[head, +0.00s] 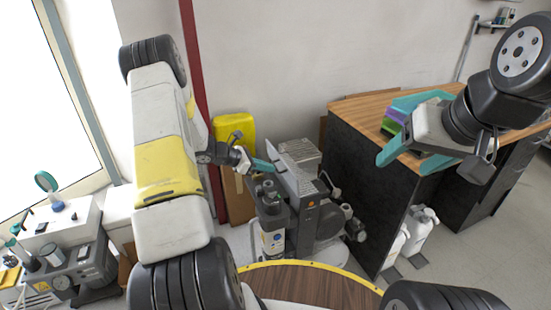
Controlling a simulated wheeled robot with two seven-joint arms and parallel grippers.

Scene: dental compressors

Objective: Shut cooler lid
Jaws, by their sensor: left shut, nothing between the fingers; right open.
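A grey compressor unit (308,222) stands on the floor in the middle of the head view, beside the dark desk. A thin grey panel (288,170), which looks like the cooler lid, stands tilted up at its top. My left gripper (270,167) is shut and empty, with its teal fingertips at the near left side of this panel. I cannot tell whether they touch it. My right gripper (398,164) is open and empty in front of the desk, well to the right of the compressor. The lid's hinge is not clear.
A wooden-topped desk (360,112) with dark sides stands right of the compressor, holding coloured trays (392,119). A yellow case (234,128) stands behind at the wall. White bottles (420,229) stand on the floor at right. A round wooden surface (310,282) is at the bottom.

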